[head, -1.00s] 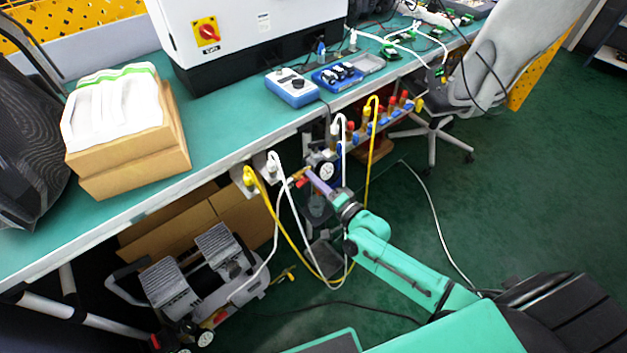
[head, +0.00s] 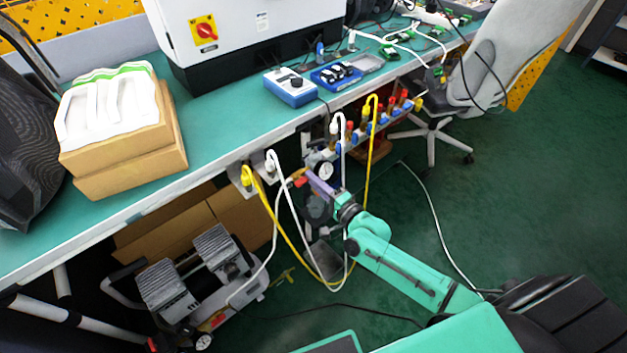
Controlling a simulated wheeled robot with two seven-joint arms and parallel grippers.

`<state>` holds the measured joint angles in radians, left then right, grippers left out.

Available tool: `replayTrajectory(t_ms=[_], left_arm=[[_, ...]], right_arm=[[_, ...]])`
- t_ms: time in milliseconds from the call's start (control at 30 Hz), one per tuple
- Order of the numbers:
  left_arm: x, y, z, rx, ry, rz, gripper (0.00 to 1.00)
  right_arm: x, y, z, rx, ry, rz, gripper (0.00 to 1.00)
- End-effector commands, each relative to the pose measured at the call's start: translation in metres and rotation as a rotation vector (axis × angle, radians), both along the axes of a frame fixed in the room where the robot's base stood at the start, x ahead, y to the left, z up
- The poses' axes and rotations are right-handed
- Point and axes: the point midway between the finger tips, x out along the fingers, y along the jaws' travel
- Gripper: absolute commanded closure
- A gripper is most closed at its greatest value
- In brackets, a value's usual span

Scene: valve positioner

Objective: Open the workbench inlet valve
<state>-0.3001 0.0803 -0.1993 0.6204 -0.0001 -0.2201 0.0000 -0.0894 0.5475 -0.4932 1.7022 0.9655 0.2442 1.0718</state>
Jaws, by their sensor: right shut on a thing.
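My right arm reaches in from the lower right to the fittings under the bench's front edge. My right gripper (head: 305,181) is at the inlet valve's small red handle (head: 297,182), shut on it. The purple part of the gripper and its dark body partly hide the valve, so the handle's exact angle is hard to tell. A round white pressure gauge (head: 325,170) sits just right of the gripper. My left gripper is not in view.
White and yellow hoses (head: 369,175) hang in loops around my right gripper and wrist. A grey compressor (head: 195,275) stands on the floor at lower left. A manifold with red and blue fittings (head: 383,122) is along the bench (head: 225,150) edge. Open green floor lies right.

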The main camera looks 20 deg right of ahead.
Motion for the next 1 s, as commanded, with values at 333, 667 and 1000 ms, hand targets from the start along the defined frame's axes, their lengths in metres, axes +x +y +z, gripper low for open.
replayTrajectory(t_ms=[333, 667, 1000], left_arm=[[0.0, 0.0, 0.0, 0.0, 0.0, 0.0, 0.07], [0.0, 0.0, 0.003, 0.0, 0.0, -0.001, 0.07], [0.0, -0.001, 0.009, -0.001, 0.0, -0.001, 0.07]], right_arm=[[-0.001, 0.0, -0.001, -0.001, 0.003, 0.001, 0.57], [-0.023, -0.009, -0.001, -0.003, 0.004, 0.0, 0.57], [-0.11, -0.043, -0.002, -0.004, 0.008, 0.003, 0.57]])
